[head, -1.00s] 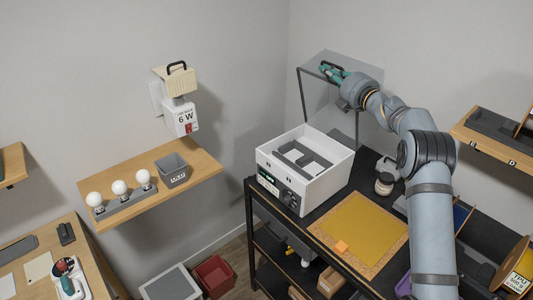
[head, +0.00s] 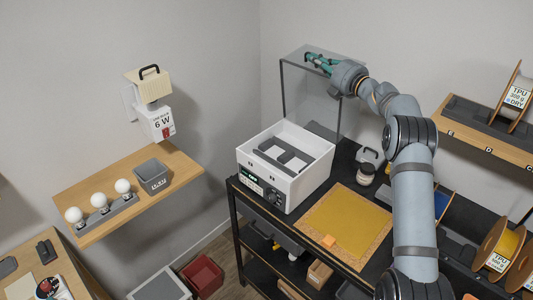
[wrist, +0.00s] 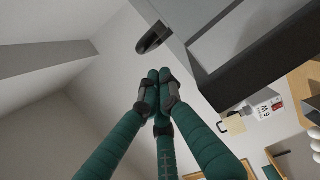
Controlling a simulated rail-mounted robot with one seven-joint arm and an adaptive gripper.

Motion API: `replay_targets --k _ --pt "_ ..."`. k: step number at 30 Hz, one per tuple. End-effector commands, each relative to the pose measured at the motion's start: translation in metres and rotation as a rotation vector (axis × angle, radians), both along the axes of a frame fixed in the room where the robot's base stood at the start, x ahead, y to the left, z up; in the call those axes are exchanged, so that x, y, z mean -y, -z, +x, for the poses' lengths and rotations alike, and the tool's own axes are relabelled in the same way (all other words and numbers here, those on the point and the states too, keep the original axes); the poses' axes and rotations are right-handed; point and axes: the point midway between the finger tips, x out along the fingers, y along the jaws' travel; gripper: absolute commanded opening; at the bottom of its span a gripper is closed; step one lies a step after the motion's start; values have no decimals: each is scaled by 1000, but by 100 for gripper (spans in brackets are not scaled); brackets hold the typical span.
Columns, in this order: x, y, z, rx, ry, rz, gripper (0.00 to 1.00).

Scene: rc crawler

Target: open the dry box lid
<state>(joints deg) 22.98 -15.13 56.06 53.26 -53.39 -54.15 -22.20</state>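The dry box (head: 262,185) is a white box on the black bench, with dark dividers inside and a display panel on its front. Its clear, dark-edged lid (head: 312,105) stands raised, nearly upright, at the back of the box, so the box is open on top. My gripper (head: 312,58) is at the lid's top edge. In the wrist view my green fingers (wrist: 160,78) are drawn together at the tips with nothing between them. The lid's dark handle (wrist: 153,38) shows just beyond the tips, apart from them. The lid's dark edge (wrist: 240,82) is at right.
A yellow mat (head: 345,222) with a small orange block (head: 328,241) lies right of the box. A jar (head: 365,174) stands behind the mat. A wooden shelf (head: 185,175) with bulbs is at left. A spool shelf (head: 490,135) is at right.

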Motion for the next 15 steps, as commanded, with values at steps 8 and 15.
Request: replay_targets --k 8,15 --pt "-7 -1 -6 1 -1 0 0" --pt "-17 -13 -35 5 4 0 0"
